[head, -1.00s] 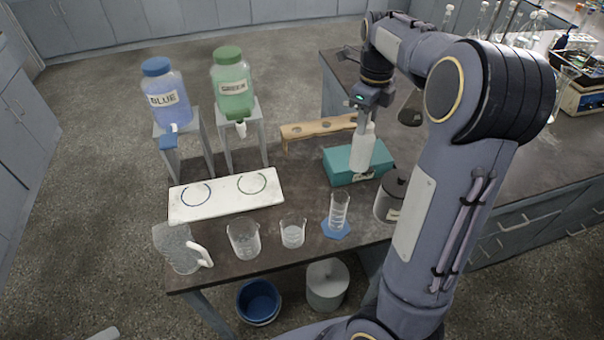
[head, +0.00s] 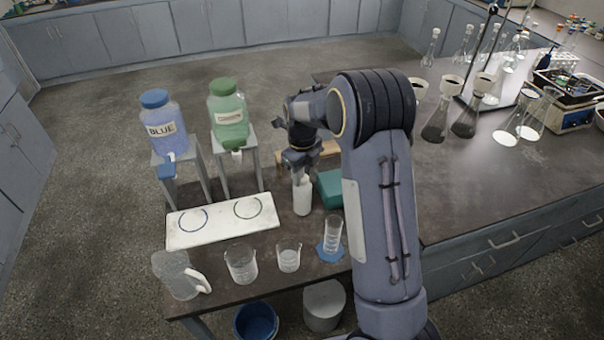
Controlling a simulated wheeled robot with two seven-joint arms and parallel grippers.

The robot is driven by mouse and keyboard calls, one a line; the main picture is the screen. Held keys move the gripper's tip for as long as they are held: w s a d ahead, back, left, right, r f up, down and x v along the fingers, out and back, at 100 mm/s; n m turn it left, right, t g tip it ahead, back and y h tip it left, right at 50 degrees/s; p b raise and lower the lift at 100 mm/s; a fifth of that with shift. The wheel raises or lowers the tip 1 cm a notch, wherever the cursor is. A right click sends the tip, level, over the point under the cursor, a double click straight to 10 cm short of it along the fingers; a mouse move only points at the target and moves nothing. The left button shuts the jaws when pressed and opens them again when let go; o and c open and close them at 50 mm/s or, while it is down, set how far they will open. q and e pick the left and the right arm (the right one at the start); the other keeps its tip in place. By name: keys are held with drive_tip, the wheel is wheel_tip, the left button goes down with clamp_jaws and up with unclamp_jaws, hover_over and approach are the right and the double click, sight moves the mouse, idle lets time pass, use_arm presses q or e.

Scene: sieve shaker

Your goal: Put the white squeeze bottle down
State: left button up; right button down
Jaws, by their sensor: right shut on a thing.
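The white squeeze bottle (head: 302,198) is upright, in front of the teal box and to the right of the white board. My right gripper (head: 301,176) is shut on the top of the bottle from above. The bottle's base looks at or very near the dark tabletop (head: 270,262); I cannot tell whether it touches. The bottle's top is hidden by the gripper. My left gripper is not in view.
The teal box (head: 329,188) is close to the bottle's right. The white board (head: 222,222) with two rings lies at left. A graduated cylinder (head: 332,235), beakers (head: 289,257) and a pitcher (head: 178,274) line the front edge. Blue (head: 163,125) and green (head: 228,115) dispensers stand behind.

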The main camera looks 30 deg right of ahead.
drive_tip(key=shift+f, duration=0.6)
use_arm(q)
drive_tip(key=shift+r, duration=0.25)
use_arm(e)
drive_tip(key=c, duration=1.1)
unclamp_jaws()
drive_tip(key=shift+f, duration=0.15)
drive_tip(key=shift+o, duration=0.2)
